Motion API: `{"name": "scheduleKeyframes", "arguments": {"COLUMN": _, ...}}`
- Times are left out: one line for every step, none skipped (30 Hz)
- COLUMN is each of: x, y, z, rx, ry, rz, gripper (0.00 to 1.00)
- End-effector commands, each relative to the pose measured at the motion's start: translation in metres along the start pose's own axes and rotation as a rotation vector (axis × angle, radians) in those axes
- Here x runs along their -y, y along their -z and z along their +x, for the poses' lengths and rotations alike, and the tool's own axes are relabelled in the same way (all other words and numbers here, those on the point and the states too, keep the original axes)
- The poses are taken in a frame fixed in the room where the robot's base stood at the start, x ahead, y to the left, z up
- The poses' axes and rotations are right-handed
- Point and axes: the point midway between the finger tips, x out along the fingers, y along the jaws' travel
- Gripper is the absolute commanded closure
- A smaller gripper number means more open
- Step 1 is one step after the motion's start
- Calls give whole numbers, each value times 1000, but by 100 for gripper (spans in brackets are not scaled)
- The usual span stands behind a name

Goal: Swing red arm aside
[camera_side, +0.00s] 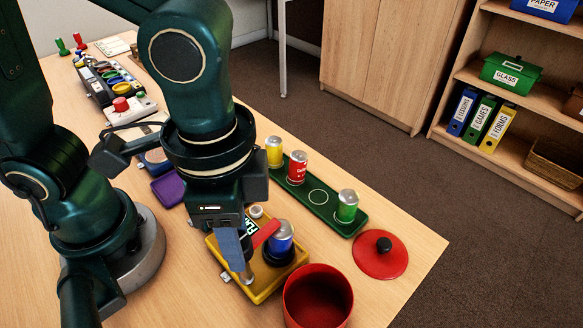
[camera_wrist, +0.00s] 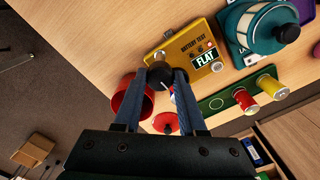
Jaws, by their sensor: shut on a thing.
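The yellow battery tester (camera_side: 263,292) lies on the table, and its FLAT label shows in the wrist view (camera_wrist: 202,58). A blue can (camera_side: 281,236) stands upright in a black round holder on it. The red arm (camera_side: 266,233) sticks out beside the can, its near end hidden behind my fingers. My gripper (camera_side: 246,275) is low over the tester, left of the can. In the wrist view my fingers (camera_wrist: 162,76) close around a dark round knob, seemingly the red arm's end. The join between knob and arm is hidden.
A red pot (camera_side: 318,298) stands close in front of the tester, with a red lid (camera_side: 380,262) beside it. A green tray (camera_side: 318,205) with yellow, red and green cans lies behind. A purple container (camera_side: 168,190) is left.

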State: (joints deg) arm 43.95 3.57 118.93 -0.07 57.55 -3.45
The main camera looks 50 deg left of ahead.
Motion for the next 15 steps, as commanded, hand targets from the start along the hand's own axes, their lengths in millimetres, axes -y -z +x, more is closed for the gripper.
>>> {"name": "scheduleKeyframes", "arguments": {"x": 0, "y": 0, "z": 0, "rx": -2, "ry": 1, "rz": -27, "gripper": 100}}
{"name": "scheduleKeyframes", "arguments": {"x": 0, "y": 0, "z": 0, "rx": -2, "ry": 2, "rz": -45, "gripper": 100}}
{"name": "scheduleKeyframes", "arguments": {"x": 0, "y": 0, "z": 0, "rx": -2, "ry": 2, "rz": -73, "gripper": 100}}
{"name": "scheduleKeyframes", "arguments": {"x": 0, "y": 0, "z": 0, "rx": -2, "ry": 2, "rz": -96, "gripper": 100}}
{"name": "scheduleKeyframes", "arguments": {"x": 0, "y": 0, "z": -1, "rx": -2, "ry": 2, "rz": -121, "gripper": 100}}
{"name": "scheduleKeyframes", "arguments": {"x": 0, "y": 0, "z": -1, "rx": -2, "ry": 2, "rz": -155, "gripper": 100}}
{"name": "scheduleKeyframes", "arguments": {"x": 0, "y": 0, "z": -1, "rx": -2, "ry": 1, "rz": -182, "gripper": 100}}
{"name": "scheduleKeyframes", "arguments": {"x": 0, "y": 0, "z": -1, "rx": -2, "ry": 1, "rz": -210, "gripper": 100}}
{"name": "scheduleKeyframes", "arguments": {"x": 0, "y": 0, "z": -1, "rx": -2, "ry": 1, "rz": -248, "gripper": 100}}
{"name": "scheduleKeyframes", "arguments": {"x": 0, "y": 0, "z": -1, "rx": -2, "ry": 1, "rz": -276, "gripper": 100}}
{"name": "scheduleKeyframes", "arguments": {"x": 0, "y": 0, "z": -1, "rx": -2, "ry": 1, "rz": -305, "gripper": 100}}
{"name": "scheduleKeyframes", "arguments": {"x": 0, "y": 0, "z": -1, "rx": -2, "ry": 1, "rz": -343, "gripper": 100}}
{"name": "scheduleKeyframes", "arguments": {"x": 0, "y": 0, "z": -1, "rx": -2, "ry": 1, "rz": -372, "gripper": 100}}
{"name": "scheduleKeyframes", "arguments": {"x": 0, "y": 0, "z": -1, "rx": -2, "ry": 1, "rz": -400, "gripper": 100}}
{"name": "scheduleKeyframes", "arguments": {"x": 0, "y": 0, "z": -1, "rx": -2, "ry": 1, "rz": -438, "gripper": 100}}
